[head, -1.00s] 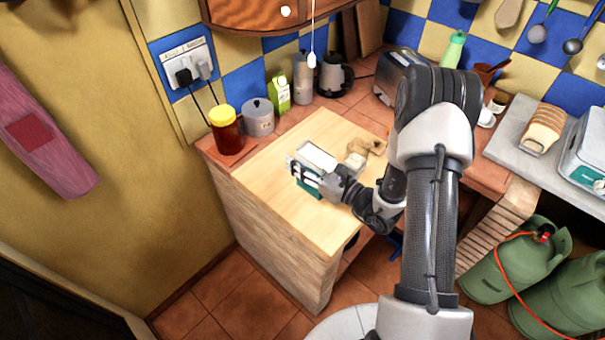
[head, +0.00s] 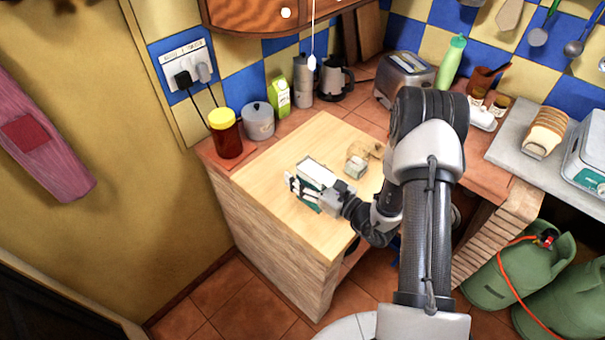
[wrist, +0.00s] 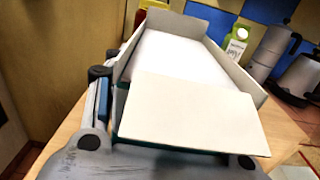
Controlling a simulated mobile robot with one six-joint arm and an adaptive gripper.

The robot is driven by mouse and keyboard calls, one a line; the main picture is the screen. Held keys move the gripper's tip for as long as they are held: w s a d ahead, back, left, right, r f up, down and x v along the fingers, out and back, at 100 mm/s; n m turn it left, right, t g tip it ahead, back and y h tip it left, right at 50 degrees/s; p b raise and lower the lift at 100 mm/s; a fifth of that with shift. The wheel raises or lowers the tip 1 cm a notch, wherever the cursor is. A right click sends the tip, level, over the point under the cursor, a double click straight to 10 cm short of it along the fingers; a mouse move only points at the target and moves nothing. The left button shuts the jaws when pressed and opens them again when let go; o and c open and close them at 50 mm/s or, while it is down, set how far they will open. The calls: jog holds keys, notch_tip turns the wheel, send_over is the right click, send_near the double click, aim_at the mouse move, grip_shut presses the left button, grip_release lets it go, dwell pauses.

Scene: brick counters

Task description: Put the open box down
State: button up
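The open box (head: 316,171) is white inside with teal outer sides, and its flaps stand open. It is at the front part of the wooden board counter top in the head view. In the wrist view the box (wrist: 185,62) fills the middle, with one pale flap folded out towards the camera. My gripper (head: 308,192) is shut on the box, with dark fingers across its teal side. In the wrist view one finger is along the left side of the box; the other is mostly hidden under the flap. I cannot tell whether the box bottom touches the wood.
The wooden top (head: 270,178) is clear left of the box. A small brown-and-pale item (head: 358,160) lies behind it to the right. A red jar with yellow lid (head: 226,135), a grey canister (head: 258,121) and a green carton (head: 279,98) stand along the back.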

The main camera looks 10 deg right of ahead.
jog(key=shift+o, duration=0.5)
jog(key=shift+r, duration=0.1)
jog(key=shift+s+d+r, duration=0.1)
jog(key=shift+s+d, duration=0.05)
jog(key=p+v, duration=0.2)
jog(key=v, duration=0.9)
jog(key=shift+s+d, duration=0.2)
